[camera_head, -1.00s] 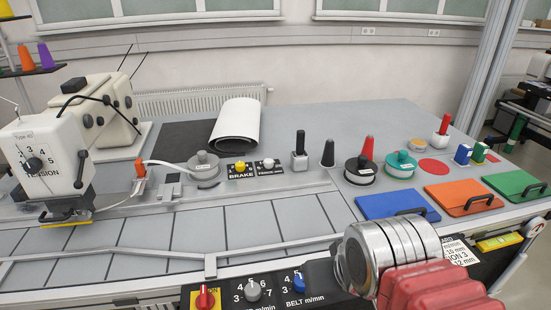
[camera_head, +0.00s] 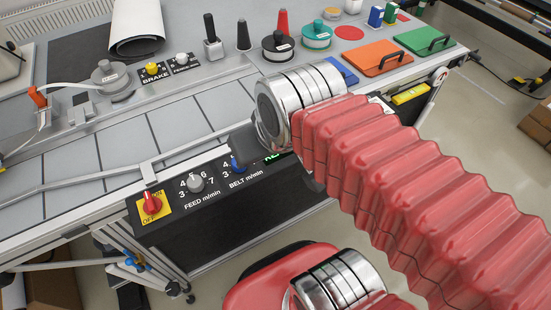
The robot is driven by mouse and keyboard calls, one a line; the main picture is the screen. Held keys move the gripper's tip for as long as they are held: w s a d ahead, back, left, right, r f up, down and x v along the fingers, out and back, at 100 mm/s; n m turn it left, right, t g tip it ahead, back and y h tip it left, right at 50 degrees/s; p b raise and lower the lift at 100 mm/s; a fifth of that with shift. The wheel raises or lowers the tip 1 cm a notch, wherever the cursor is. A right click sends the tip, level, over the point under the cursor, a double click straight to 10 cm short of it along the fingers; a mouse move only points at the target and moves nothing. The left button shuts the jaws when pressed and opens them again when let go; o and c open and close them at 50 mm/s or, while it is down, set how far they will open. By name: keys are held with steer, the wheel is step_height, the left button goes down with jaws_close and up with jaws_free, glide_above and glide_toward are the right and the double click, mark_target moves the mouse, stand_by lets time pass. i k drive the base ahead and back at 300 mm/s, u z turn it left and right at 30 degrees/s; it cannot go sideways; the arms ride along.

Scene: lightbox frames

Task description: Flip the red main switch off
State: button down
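The red main switch (camera_head: 152,204) is a rotary knob on a yellow plate (camera_head: 164,208) at the left end of the black control panel. ON is printed at the plate's upper right and OFF at its lower left. The knob's handle stands roughly upright in the picture, tilted slightly left; its exact setting is too small to read surely. My red ribbed arm with metal rings reaches in from the right, over the panel's right part. A dark piece shows beside its end ring, but no gripper fingers can be made out. The switch is unobstructed, well left of my arm.
The grey FEED knob (camera_head: 195,183) and blue BELT knob (camera_head: 238,165) sit right of the switch. The table (camera_head: 125,148) carries a yellow BRAKE button (camera_head: 152,68), a white button (camera_head: 181,58), canisters and coloured folders. Floor shows in front.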

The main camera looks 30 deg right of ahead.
mark_target(152, 205)
steer(key=k, duration=1.35)
steer(key=u, duration=0.7)
steer(key=i, duration=1.35)
steer(key=z, duration=0.05)
